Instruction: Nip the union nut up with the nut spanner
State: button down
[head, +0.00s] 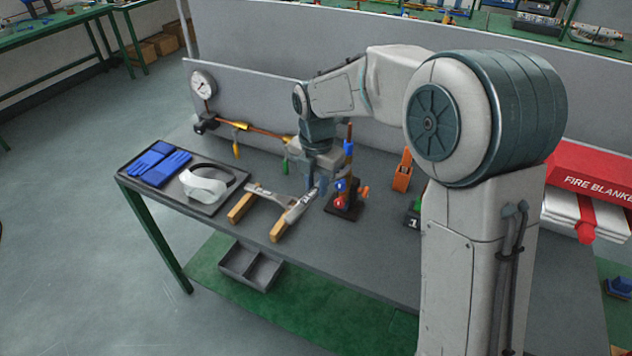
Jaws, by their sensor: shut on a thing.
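My gripper (317,186) points down over the bench, just left of a small upright fitting. It is shut on a grey spanner (299,208), whose marked end slants down to the left over a wooden block. Another grey spanner (266,194) lies across the wooden blocks. The upright fitting (349,165) is a copper pipe with blue and red parts on a dark base (345,207). I cannot make out the union nut; it is too small or hidden by my gripper. I cannot tell whether the spanner touches the fitting.
A gauge (203,85) and copper pipe (265,131) with yellow and green handles stand at the bench's back. A tray (203,208) holds blue gloves (160,164) and a white visor (204,185). An orange stand (402,172) and fire blanket (590,180) are to the right.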

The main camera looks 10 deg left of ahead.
jog(key=shift+w+d, duration=0.1)
jog(key=shift+w, duration=0.05)
jog(key=shift+w+d+p, duration=0.35)
jog(key=shift+w, duration=0.3)
jog(key=shift+w+d+p, duration=0.3)
jog(key=shift+w, duration=0.35)
jog(key=shift+w+a+m+p, duration=0.2)
jog(key=shift+w+a+m, duration=0.2)
jog(key=shift+a+m, duration=0.25)
jog(key=shift+w+a+m+p, duration=0.2)
jog(key=shift+w+a+m, duration=0.25)
jog(key=shift+m, duration=0.4)
jog(key=shift+s+a, duration=0.15)
jog(key=shift+s, duration=0.05)
jog(key=shift+n, duration=0.4)
jog(key=shift+s+a+b, duration=0.35)
jog(key=shift+s+a, duration=1.4)
jog(key=shift+s, duration=0.1)
